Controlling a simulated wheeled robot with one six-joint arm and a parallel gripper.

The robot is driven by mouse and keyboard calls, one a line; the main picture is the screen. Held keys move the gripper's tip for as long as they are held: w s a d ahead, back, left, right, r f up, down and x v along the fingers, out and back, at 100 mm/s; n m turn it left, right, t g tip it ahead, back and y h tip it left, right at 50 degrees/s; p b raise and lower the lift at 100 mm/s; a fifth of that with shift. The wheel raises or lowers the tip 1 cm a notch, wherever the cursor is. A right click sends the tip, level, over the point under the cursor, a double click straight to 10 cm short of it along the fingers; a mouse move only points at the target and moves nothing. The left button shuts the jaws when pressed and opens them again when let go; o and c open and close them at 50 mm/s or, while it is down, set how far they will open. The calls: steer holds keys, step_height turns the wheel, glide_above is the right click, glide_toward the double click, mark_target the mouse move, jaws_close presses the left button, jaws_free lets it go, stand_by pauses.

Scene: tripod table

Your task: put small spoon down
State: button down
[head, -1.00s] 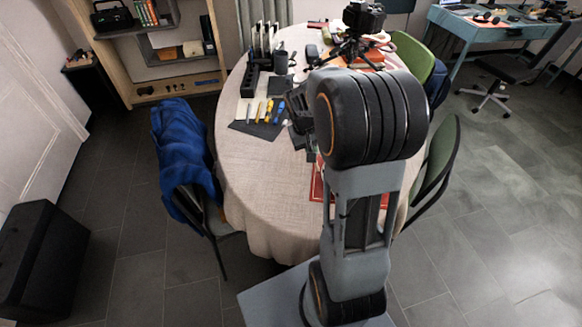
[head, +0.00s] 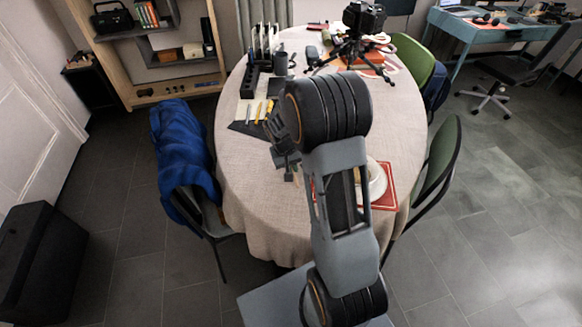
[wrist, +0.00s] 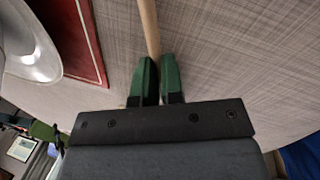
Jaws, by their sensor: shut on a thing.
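The small spoon (wrist: 149,25) shows in the wrist view as a pale wooden handle running up out of the top of the picture. My gripper (wrist: 158,78) has its green fingers shut on the handle. The spoon's far end is out of frame, and I cannot tell whether it touches the cloth. In the head view my gripper (head: 288,174) is over the left-centre of the table (head: 250,205), left of the red placemat (head: 385,203). The spoon is too small to make out there.
A white dish (head: 376,180) stands on the placemat, partly behind my arm. Several tools (head: 258,108) lie on a dark mat at the left. A camera tripod (head: 350,55) stands at the back. The front-left tablecloth is clear. A chair with a blue jacket (head: 183,150) is at the left.

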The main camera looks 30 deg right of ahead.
steer(key=shift+f, duration=0.2)
steer(key=c, duration=1.3)
jaws_free()
steer(key=shift+r, duration=0.1)
steer(key=shift+o, duration=0.2)
step_height(320, 180, up, 11)
steer(key=a+p, duration=0.1)
steer(key=a, duration=0.1)
steer(key=s+a+r+n+t+y, duration=0.1)
steer(key=s+a+r, duration=0.1)
steer(key=s, duration=0.6)
steer(key=s+a+r+n+t+y, duration=0.1)
steer(key=s+a+r+t, duration=0.1)
steer(key=s+a, duration=0.3)
steer(key=s+r, duration=0.1)
steer(key=s, duration=0.2)
steer(key=shift+a+r, duration=0.25)
steer(key=shift+r, duration=0.1)
